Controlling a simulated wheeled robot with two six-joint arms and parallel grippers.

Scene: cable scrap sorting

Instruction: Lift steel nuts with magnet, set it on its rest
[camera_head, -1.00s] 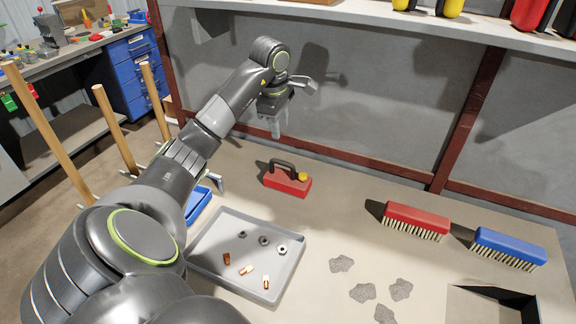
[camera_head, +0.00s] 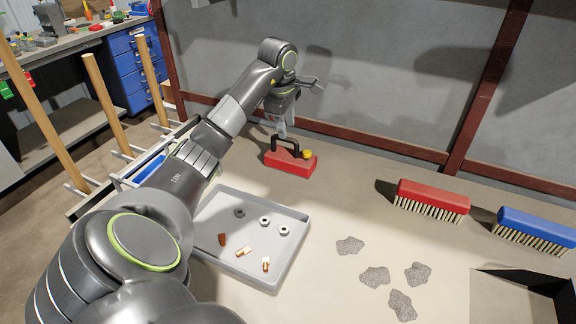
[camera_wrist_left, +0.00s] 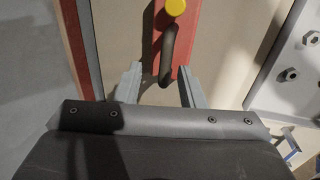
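A red magnet block (camera_head: 290,162) with a black arched handle and a yellow knob stands on the table behind the grey tray (camera_head: 290,252). Three steel nuts (camera_head: 265,221) lie in the tray with three copper pieces (camera_head: 243,252). My left gripper (camera_head: 282,134) points down at the magnet's handle. In the left wrist view its two fingers (camera_wrist_left: 161,86) are apart, with the end of the black handle (camera_wrist_left: 168,60) between or just beyond their tips; contact cannot be told. The nuts also show at the right edge there (camera_wrist_left: 290,74). My right gripper is out of view.
A red brush (camera_head: 432,196) and a blue brush (camera_head: 540,226) lie at the right. Several grey flat patches (camera_head: 375,277) are on the table, with a dark opening (camera_head: 520,283) at lower right. A wall stands close behind the magnet. A blue tray (camera_head: 150,168) is partly hidden by my left arm.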

